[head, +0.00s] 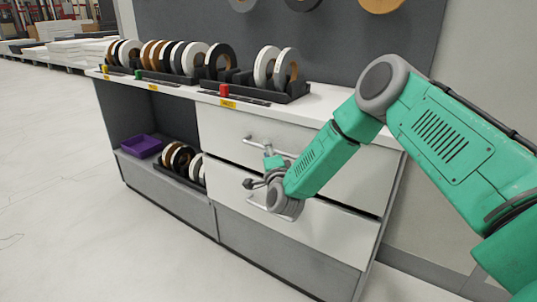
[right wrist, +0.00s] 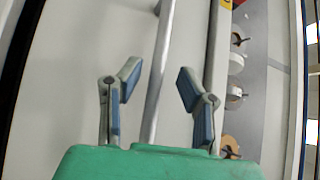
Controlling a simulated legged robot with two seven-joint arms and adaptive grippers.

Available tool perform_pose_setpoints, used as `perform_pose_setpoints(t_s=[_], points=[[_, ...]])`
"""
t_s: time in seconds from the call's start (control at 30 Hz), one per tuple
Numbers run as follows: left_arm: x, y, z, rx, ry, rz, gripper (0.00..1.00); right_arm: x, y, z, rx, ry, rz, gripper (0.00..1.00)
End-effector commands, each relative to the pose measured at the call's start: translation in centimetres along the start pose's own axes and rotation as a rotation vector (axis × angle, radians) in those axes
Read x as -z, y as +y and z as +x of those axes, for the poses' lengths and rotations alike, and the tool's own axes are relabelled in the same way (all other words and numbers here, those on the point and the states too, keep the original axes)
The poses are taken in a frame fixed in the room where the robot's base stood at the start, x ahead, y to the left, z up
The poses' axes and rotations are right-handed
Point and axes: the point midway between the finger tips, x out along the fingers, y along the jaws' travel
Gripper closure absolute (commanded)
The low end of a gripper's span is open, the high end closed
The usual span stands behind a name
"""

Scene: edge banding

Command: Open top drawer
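The top drawer (head: 338,152) is a white front under the cabinet's countertop, with a metal bar handle (head: 252,140). It looks shut, with a dark gap along its lower edge. My right gripper (head: 258,168) is in front of this handle in the head view and hides part of it. In the right wrist view, the open fingers of my right gripper (right wrist: 159,86) stand either side of the handle bar (right wrist: 161,65). The bar shows between them, with room on both sides; whether it lies fully within their reach I cannot tell. My left gripper is not in view.
A lower drawer (head: 345,232) with its own handle is below. Banding rolls (head: 180,58) stand in dark racks on the countertop (head: 325,97). An open shelf at left holds a purple bin (head: 141,146) and more rolls. Floor in front is clear.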

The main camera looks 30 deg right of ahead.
Motion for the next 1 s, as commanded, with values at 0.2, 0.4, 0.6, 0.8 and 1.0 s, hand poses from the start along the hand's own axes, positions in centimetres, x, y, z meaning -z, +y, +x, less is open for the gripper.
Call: perform_pose_setpoints(t_s=[0.2, 0.4, 0.6, 0.8, 1.0], points=[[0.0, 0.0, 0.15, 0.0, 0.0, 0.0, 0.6, 0.59, 0.5, 0.71, -0.004, 0.002, 0.005, 0.68], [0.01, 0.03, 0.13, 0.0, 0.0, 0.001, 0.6, 0.56, 0.47, 0.67, -0.004, 0.002, 0.005, 0.85], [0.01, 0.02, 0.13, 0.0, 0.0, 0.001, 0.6, 0.21, 0.38, 0.52, -0.006, 0.001, -0.001, 1.0], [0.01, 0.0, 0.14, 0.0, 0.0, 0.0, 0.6, 0.13, 0.63, 0.51, -0.01, -0.003, 0.0, 0.92], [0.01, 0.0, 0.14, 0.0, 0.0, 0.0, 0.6, 0.42, 0.65, 0.59, -0.008, 0.0, 0.002, 0.68]])
